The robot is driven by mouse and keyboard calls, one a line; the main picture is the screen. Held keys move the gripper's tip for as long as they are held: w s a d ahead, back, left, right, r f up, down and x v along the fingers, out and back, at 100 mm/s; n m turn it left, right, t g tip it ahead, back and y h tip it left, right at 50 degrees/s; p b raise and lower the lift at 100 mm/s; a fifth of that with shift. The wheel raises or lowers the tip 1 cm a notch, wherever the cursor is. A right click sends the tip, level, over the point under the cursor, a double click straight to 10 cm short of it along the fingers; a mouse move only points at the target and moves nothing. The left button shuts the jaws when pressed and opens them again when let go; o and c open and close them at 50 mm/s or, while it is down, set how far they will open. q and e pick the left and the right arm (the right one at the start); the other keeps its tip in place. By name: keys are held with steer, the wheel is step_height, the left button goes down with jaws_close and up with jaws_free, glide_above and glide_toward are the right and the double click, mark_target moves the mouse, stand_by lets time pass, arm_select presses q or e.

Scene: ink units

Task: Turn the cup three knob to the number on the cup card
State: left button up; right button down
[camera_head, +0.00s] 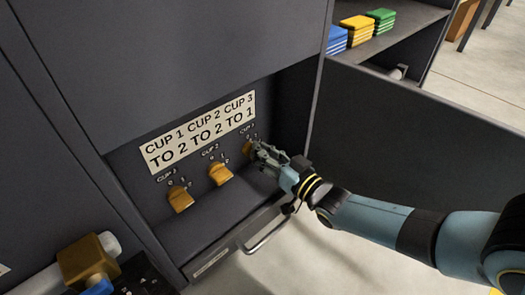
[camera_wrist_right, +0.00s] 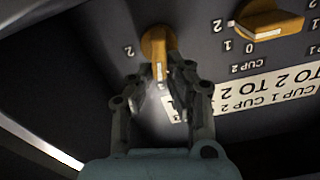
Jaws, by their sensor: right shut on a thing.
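The card (camera_head: 202,132) on the dark panel reads CUP 1 TO 2, CUP 2 TO 2, CUP 3 TO 1. The orange cup three knob (camera_head: 247,147) is the rightmost of three and is partly covered by my right gripper (camera_head: 262,150). In the wrist view, which is upside down, this knob (camera_wrist_right: 155,45) sits between the fingertips of my right gripper (camera_wrist_right: 165,78), shut on it. Its white line points down toward the gripper. A 2 shows at its left there; its other numbers are hidden by the fingers. My left gripper is not in view.
The cup one knob (camera_head: 180,198) and cup two knob (camera_head: 220,173) are left of the gripper. A metal handle (camera_head: 265,238) juts out below the panel. A shelf at the back holds blue, yellow (camera_head: 357,29) and green stacks. A brass block (camera_head: 88,260) is at lower left.

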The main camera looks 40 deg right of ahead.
steer(key=shift+d+m, duration=0.1)
steer(key=shift+m, duration=0.3)
steer(key=shift+d+f+m, duration=0.15)
steer(key=shift+d+m, duration=0.05)
steer(key=shift+m, duration=1)
steer(key=shift+d+f+m, duration=0.1)
steer(key=shift+m, duration=0.7)
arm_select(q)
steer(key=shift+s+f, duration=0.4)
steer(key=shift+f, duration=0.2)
arm_select(e)
steer(key=shift+m, duration=0.4)
steer(key=shift+d, duration=0.1)
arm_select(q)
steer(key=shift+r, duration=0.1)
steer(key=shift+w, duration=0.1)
arm_select(e)
steer(key=c, duration=1.3)
jaws_free()
steer(key=s, duration=0.8)
steer(key=s+d, duration=0.1)
steer(key=s, duration=0.3)
